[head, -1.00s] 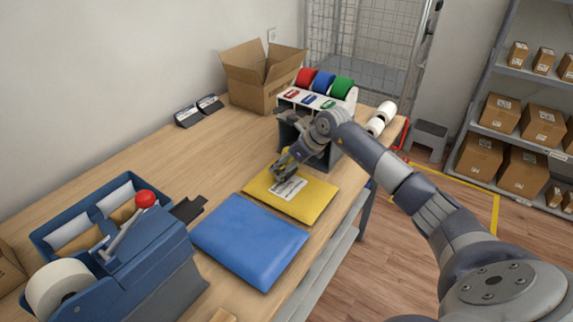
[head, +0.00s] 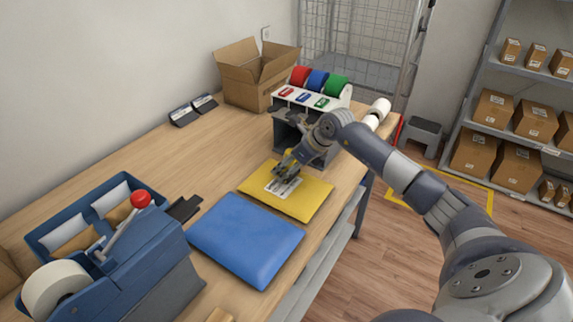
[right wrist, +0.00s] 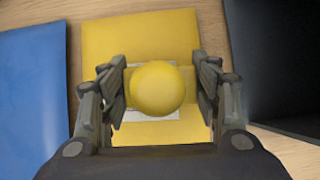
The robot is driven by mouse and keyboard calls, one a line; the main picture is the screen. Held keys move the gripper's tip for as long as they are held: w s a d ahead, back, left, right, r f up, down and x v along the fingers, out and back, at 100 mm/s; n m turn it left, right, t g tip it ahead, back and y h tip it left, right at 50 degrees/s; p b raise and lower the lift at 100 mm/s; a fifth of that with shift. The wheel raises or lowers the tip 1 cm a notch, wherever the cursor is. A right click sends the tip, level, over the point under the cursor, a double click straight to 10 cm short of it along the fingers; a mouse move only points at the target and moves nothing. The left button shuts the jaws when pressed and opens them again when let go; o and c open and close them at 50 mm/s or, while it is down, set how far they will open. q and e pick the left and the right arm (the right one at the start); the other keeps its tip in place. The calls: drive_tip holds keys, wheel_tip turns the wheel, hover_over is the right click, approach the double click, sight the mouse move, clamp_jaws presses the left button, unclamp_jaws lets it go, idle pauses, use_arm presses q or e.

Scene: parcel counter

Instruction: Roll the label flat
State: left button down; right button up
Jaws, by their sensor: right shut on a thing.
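A yellow padded mailer (head: 308,205) lies flat on the wooden counter, with a white printed label (head: 282,187) on it. My right gripper (head: 287,170) is over the label, shut on a roller whose round yellow knob (right wrist: 158,88) fills the gap between the fingers in the right wrist view. The label (right wrist: 150,115) shows there only partly, behind the knob and fingers. The roller's lower end is hidden, so I cannot tell whether it touches the label. My left gripper is out of view.
A blue padded mailer (head: 245,238) lies just left of the yellow one. A tape dispenser (head: 145,268) and blue tray (head: 60,212) stand nearer. A white-topped stand with coloured rolls (head: 312,99) and an open carton (head: 255,83) are behind.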

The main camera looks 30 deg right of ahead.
sight(294, 175)
drive_tip(key=shift+s+d+f, duration=0.15)
drive_tip(key=shift+s+f, duration=0.15)
drive_tip(key=shift+s, duration=0.35)
drive_tip(key=shift+s+d, duration=0.3)
drive_tip(key=shift+s, duration=0.6)
drive_tip(key=shift+w, duration=0.1)
drive_tip(key=shift+w+r+p, duration=0.1)
drive_tip(key=shift+r+p, duration=0.35)
drive_tip(key=shift+r, duration=0.2)
wheel_tip(294, 175, up, 5)
drive_tip(key=shift+w+p, duration=0.1)
drive_tip(key=shift+p, duration=1.05)
